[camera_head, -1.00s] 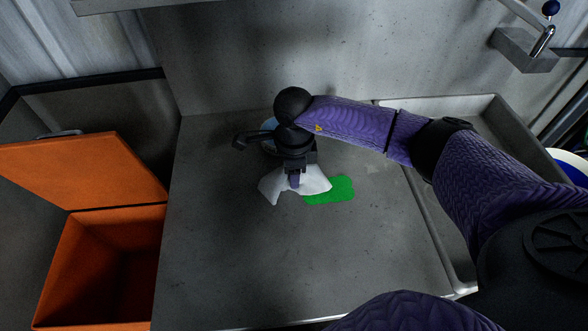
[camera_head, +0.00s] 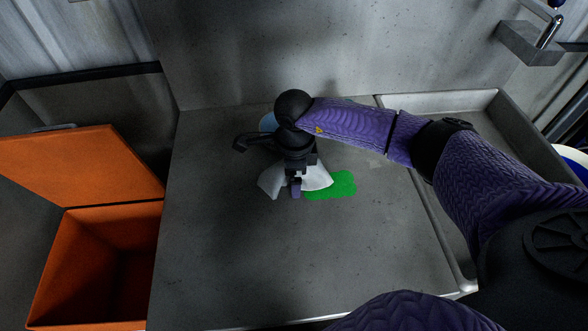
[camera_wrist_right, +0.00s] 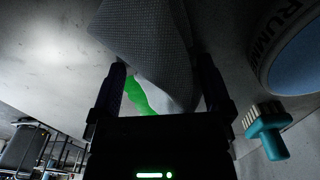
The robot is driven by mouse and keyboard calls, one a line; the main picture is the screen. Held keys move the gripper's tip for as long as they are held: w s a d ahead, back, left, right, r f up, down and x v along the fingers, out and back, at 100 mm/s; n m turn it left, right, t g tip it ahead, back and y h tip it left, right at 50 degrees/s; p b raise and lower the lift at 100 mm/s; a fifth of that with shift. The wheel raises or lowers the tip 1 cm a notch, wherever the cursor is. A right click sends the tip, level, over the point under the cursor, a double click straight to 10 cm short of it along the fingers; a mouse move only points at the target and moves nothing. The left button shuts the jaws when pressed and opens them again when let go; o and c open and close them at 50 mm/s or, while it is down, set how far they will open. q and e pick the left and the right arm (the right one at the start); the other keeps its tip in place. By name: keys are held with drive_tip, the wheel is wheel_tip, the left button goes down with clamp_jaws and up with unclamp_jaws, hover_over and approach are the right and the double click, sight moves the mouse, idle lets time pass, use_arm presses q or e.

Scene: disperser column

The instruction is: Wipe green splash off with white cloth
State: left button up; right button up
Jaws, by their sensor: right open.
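The white cloth (camera_head: 316,177) is crumpled at the left end of the green splash (camera_head: 333,187) on the grey worktop. It touches or slightly covers that end. My right gripper (camera_head: 296,190) points down at the cloth, partly hiding it. In the right wrist view the cloth (camera_wrist_right: 150,45) shows as grey fabric between and beyond the two open fingers of the gripper (camera_wrist_right: 165,85). A strip of the splash (camera_wrist_right: 138,97) shows between the fingers. My left gripper is out of view.
An orange bin (camera_head: 100,220) with its lid open stands at the left. A sink (camera_head: 480,120) lies right of the worktop. A round blue-and-white container (camera_wrist_right: 300,50) and a teal-handled brush (camera_wrist_right: 266,130) are close to the gripper. The front worktop is clear.

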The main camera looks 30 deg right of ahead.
drive_tip(key=shift+f, duration=0.1)
clamp_jaws()
idle(0.6)
idle(0.3)
